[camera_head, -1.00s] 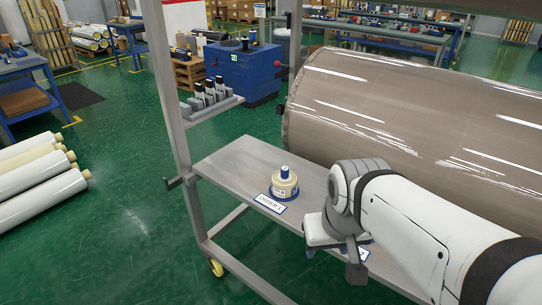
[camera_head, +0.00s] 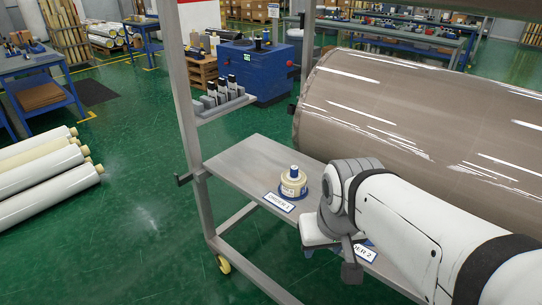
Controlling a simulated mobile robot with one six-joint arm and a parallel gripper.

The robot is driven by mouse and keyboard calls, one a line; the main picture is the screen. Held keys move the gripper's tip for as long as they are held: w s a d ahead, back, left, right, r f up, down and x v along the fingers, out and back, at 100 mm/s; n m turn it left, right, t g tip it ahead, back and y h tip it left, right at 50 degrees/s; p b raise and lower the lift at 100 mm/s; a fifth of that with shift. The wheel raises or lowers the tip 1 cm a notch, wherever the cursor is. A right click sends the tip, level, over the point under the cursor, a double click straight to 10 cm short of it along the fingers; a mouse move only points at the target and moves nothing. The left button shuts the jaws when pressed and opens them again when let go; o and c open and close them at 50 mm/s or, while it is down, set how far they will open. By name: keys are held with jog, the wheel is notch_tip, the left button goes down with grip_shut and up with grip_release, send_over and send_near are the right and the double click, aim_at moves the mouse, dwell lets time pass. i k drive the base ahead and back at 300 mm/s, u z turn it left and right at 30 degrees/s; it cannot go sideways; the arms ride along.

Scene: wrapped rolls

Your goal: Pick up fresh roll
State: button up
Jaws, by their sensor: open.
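A small cream roll (camera_head: 293,183) with a blue and white top stands upright on a blue base on the grey shelf (camera_head: 248,158), behind a label ending in 1 (camera_head: 279,202). I cannot tell whether it is the fresh roll. My gripper (camera_head: 345,262) is at the end of my white arm, to the right of this roll and nearer to the camera, apart from it. It is open, but its fingers are mostly hidden by my wrist. A second label ending in 2 (camera_head: 365,252) shows partly behind my arm. Anything under my wrist is mostly hidden.
A large wrapped brown roll (camera_head: 400,110) lies behind the shelf. A grey upright post (camera_head: 187,110) stands at its left, with a small side shelf of dark bottles (camera_head: 222,92). Long white rolls (camera_head: 50,180) lie on the floor at left. Green floor between is clear.

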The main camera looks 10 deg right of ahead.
aim_at(294, 183)
jog(key=u, duration=2.05)
jog(key=i, duration=2.25)
jog(key=z, duration=3.55)
jog(key=i, duration=0.85)
jog(key=z, duration=0.05)
